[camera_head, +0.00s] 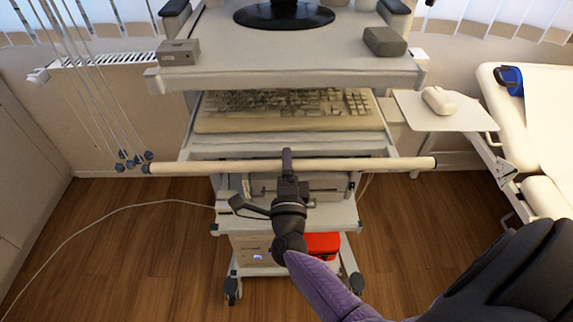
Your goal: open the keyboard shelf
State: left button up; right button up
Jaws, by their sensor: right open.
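The keyboard shelf (290,145) is a pale pull-out tray under the cart's upper surface, with a beige keyboard (285,110) on it. A long beige bar (365,164) runs level across the front of the shelf and reaches past both its sides. My right gripper (287,160) comes up from the lower right and is at the middle of the bar. It is open, with a finger showing over the bar; whether it touches the bar I cannot tell. My left gripper is not in view.
The cart's upper surface (290,62) carries a monitor stand (284,14) and two grey boxes. A lower shelf (325,215) and a red item (322,245) sit below. Several hanging cords (85,75) are at left. A side table (445,112) and a couch (545,130) stand at right. Wooden floor at left is mostly clear.

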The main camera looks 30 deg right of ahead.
grip_shut()
dwell(1.4)
